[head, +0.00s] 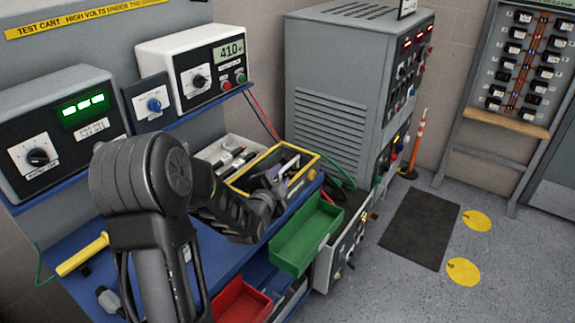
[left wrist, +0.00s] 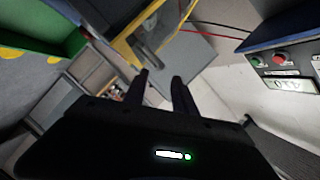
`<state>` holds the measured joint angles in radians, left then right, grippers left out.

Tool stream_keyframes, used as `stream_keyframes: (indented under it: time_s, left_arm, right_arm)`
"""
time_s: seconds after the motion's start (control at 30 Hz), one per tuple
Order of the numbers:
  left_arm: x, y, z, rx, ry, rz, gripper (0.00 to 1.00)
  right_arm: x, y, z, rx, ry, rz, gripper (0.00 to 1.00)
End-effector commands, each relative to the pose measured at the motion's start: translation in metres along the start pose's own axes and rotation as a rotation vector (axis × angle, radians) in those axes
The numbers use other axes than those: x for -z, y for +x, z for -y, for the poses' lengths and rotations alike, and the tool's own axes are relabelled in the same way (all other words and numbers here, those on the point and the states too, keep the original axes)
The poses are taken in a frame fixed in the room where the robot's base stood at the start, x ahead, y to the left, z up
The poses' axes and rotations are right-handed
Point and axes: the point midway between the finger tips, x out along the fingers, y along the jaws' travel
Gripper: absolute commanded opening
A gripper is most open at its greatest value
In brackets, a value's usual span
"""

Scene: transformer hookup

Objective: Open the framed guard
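A yellow-framed panel or box (head: 308,186), which looks like the framed guard, sits on the blue cart's right end. I cannot tell whether its frame is hinged or closed. Dark and purplish shapes show inside it. My left gripper (head: 272,178) is at its near side in the head view and covers part of it. In the left wrist view the yellow frame (left wrist: 126,52) lies just beyond the fingertips. The left gripper's fingers (left wrist: 161,76) are apart with nothing seen between them. Whether they touch the frame is unclear. My right gripper is not in view.
A green bin (head: 305,235) and a red bin (head: 240,302) hang at the cart's front. A white meter box (head: 190,50) and a grey box (head: 60,125) stand on the upper shelf. A yellow-handled tool (head: 82,254) lies at left. Floor is clear at right.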

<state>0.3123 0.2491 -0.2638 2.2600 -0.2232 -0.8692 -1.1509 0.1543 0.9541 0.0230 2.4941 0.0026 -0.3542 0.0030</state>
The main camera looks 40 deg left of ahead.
Motion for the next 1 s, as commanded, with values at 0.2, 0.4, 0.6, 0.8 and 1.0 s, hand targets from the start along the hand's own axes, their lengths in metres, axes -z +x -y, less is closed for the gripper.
stream_keyframes:
  time_s: [0.2, 0.4, 0.6, 0.8, 1.0]
  left_arm:
    - [0.001, 0.009, 0.001, -0.001, 0.001, 0.000, 0.33]
    - [0.001, 0.037, 0.001, -0.002, 0.001, 0.000, 0.33]
    - [0.001, 0.066, 0.001, -0.001, 0.000, 0.000, 0.33]
    - [0.000, 0.078, -0.001, -0.001, -0.001, 0.000, 0.33]
    - [0.000, 0.078, -0.001, -0.001, -0.001, 0.000, 0.33]
  right_arm:
    - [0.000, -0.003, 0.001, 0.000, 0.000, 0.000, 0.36]
    - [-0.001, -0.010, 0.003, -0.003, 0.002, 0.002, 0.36]
    - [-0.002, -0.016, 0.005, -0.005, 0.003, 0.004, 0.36]
    - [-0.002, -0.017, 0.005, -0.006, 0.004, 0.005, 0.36]
    - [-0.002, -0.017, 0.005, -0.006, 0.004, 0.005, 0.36]
